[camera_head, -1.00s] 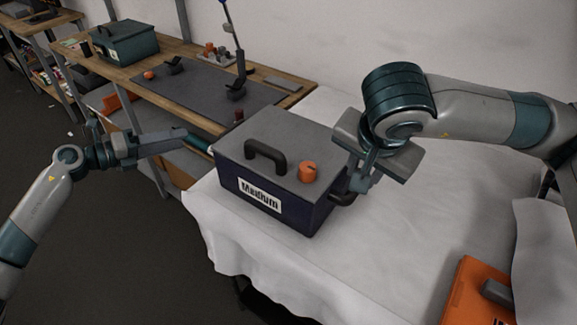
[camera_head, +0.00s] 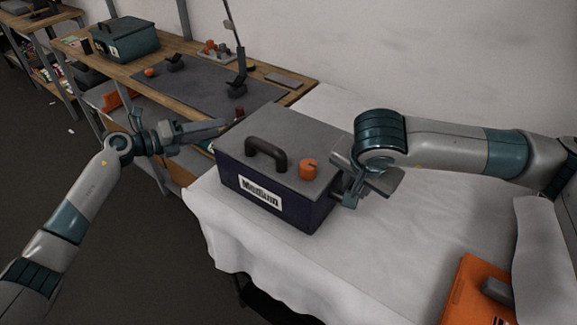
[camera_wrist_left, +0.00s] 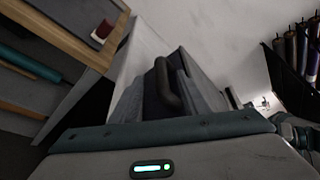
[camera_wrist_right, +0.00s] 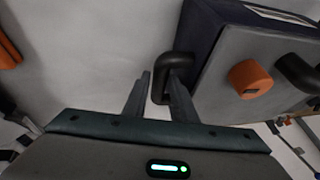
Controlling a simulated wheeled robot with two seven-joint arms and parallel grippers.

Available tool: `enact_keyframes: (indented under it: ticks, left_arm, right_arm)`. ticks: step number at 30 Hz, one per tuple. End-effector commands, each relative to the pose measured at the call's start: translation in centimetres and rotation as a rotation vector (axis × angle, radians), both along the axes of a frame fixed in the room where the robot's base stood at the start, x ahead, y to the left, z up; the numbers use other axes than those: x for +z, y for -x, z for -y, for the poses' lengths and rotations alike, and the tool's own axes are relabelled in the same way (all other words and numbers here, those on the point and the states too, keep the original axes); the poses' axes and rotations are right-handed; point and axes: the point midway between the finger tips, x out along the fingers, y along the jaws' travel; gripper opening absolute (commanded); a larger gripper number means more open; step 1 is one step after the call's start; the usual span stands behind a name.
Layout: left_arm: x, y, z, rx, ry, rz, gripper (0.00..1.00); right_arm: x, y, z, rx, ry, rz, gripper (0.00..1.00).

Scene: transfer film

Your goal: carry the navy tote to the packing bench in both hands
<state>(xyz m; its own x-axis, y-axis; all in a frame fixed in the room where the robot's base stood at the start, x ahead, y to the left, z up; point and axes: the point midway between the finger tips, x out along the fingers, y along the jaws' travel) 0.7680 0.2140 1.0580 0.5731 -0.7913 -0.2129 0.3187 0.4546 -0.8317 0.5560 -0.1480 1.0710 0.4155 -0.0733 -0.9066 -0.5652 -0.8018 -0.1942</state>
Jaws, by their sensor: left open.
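The navy tote (camera_head: 273,190) has a grey lid, a dark top handle, an orange knob (camera_head: 308,169) and a label reading "Medium". It stands upright on a white-covered table. My left gripper (camera_head: 222,128) is open at the tote's left side. In the left wrist view a dark side handle (camera_wrist_left: 166,84) shows between its fingers, with no clear contact. My right gripper (camera_head: 343,186) is at the tote's right side. In the right wrist view its fingers (camera_wrist_right: 160,92) are close on either side of the dark right side handle (camera_wrist_right: 183,58) and appear shut on it.
The white-covered table (camera_head: 395,255) has free room right of the tote. An orange case (camera_head: 470,290) lies at its front right. A wooden bench (camera_head: 300,83) behind holds a teal box (camera_head: 127,42), a grey mat (camera_head: 190,92) and small parts. Dark floor lies at left.

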Motion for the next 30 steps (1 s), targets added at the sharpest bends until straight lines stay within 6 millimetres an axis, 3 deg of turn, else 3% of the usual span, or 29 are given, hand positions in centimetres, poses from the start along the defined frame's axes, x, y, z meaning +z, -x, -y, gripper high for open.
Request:
enact_keyframes:
  ticks: [6, 12, 27, 30]
  left_arm:
    - [-0.6, -2.1, 3.0, -0.001, 0.003, 0.000, 0.42]
    - [-1.2, -3.4, 4.8, -0.001, 0.001, 0.000, 0.42]
    - [-1.5, -4.1, 5.7, 0.000, 0.000, 0.000, 0.42]
    - [-1.5, -4.1, 5.7, 0.000, 0.000, 0.000, 0.20]
  right_arm:
    - [-3.3, -1.4, 0.3, -0.003, 0.001, -0.002, 0.25]
    - [-5.4, -2.5, 0.4, 0.000, 0.000, 0.000, 0.25]
    - [-6.5, -3.0, 0.5, 0.001, 0.000, 0.001, 0.25]
    - [-6.5, -3.0, 0.5, 0.001, 0.000, 0.001, 0.03]
